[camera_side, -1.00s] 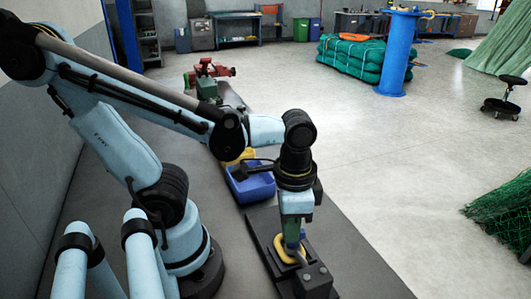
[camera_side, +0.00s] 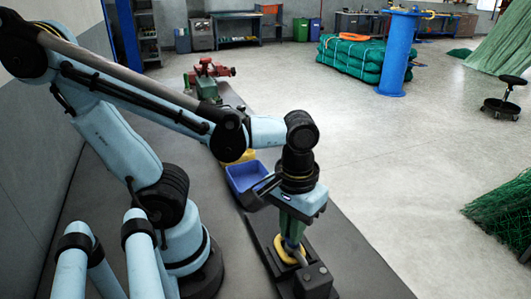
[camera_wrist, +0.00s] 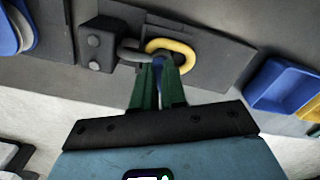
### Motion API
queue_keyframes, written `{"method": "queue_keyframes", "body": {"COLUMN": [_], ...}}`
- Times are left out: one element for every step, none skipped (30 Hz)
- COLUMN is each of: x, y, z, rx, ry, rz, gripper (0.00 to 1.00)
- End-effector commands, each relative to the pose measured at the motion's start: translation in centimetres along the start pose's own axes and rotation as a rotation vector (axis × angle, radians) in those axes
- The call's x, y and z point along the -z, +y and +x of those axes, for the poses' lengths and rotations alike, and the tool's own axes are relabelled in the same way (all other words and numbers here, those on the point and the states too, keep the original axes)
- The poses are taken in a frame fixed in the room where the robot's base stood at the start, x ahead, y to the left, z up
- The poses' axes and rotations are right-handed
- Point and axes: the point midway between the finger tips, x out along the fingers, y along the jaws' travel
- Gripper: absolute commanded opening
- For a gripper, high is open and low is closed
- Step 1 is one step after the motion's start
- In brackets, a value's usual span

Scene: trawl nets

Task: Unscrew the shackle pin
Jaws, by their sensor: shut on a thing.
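The shackle assembly sits on a dark plate (camera_side: 263,238) on the bench. In the wrist view a grey metal shackle (camera_wrist: 130,50) reaches from a black block (camera_wrist: 100,45) to a yellow link (camera_wrist: 178,47). The same yellow link (camera_side: 280,252) and black block (camera_side: 314,280) show in the side view. My gripper (camera_wrist: 158,64), with green fingers, points down over the shackle and is shut on the shackle pin. A bluish bit of the pin shows between the fingertips; the rest is hidden by the fingers.
A blue bin (camera_side: 248,178) and a yellow bin (camera_side: 240,157) stand on the bench behind my gripper. A red vise (camera_side: 208,70) is at the bench's far end. The bench between my arm's base and the plate is clear.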

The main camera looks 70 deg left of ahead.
Motion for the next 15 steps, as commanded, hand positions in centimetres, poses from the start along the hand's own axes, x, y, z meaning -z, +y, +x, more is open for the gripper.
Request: {"method": "queue_keyframes", "body": {"x": [-0.02,-0.03,-0.03,-0.03,-0.03,-0.03,-0.03,-0.03,-0.03,-0.03,-0.03,-0.03,-0.03,-0.03,-0.03], "y": [0.00,0.01,0.02,0.02,0.03,0.03,0.04,0.04,0.04,0.04,0.05,0.05,0.05,0.05,0.05], "z": [0.08,0.08,0.08,0.09,0.09,0.09,0.09,0.10,0.10,0.10,0.10,0.11,0.11,0.11,0.11], "rx": [-0.001,-0.001,-0.001,-0.001,-0.001,-0.001,-0.001,-0.001,-0.001,-0.002,-0.002,-0.002,-0.002,-0.002,-0.002], "ry": [0.001,0.001,0.001,0.001,0.001,0.001,0.001,0.001,0.001,0.002,0.002,0.002,0.002,0.002,0.002], "rz": [-0.016,-0.027,-0.039,-0.046,-0.054,-0.062,-0.066,-0.070,-0.074,-0.076,-0.078,-0.080,-0.081,-0.081,-0.082], "gripper": [0.00,0.00,0.00,0.00,0.00,0.00,0.00,0.00,0.00,0.00,0.00,0.00,0.00,0.00,0.00]}}
